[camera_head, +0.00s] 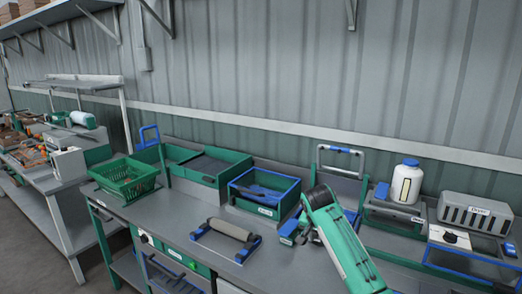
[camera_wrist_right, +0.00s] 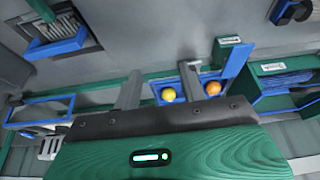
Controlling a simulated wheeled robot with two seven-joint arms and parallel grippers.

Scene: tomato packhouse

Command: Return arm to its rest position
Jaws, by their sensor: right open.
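My right arm (camera_head: 343,245) comes in from the lower right of the head view, a green and white link reaching over the workbench. Its gripper is mostly hidden there behind the arm. In the right wrist view my right gripper (camera_wrist_right: 161,82) is open, with two grey fingers apart and nothing between them. Beyond the fingers, a yellow tomato (camera_wrist_right: 168,94) and an orange tomato (camera_wrist_right: 213,88) lie in a blue-edged tray (camera_wrist_right: 236,58). My left gripper is in neither view.
The bench holds a green basket (camera_head: 125,190), a blue-rimmed bin (camera_head: 262,210), a grey roller in a blue-ended frame (camera_head: 228,230), a white bottle (camera_head: 406,185) and a grey slotted box (camera_head: 475,213). A ribbed wall stands behind. Bare bench top shows around the roller.

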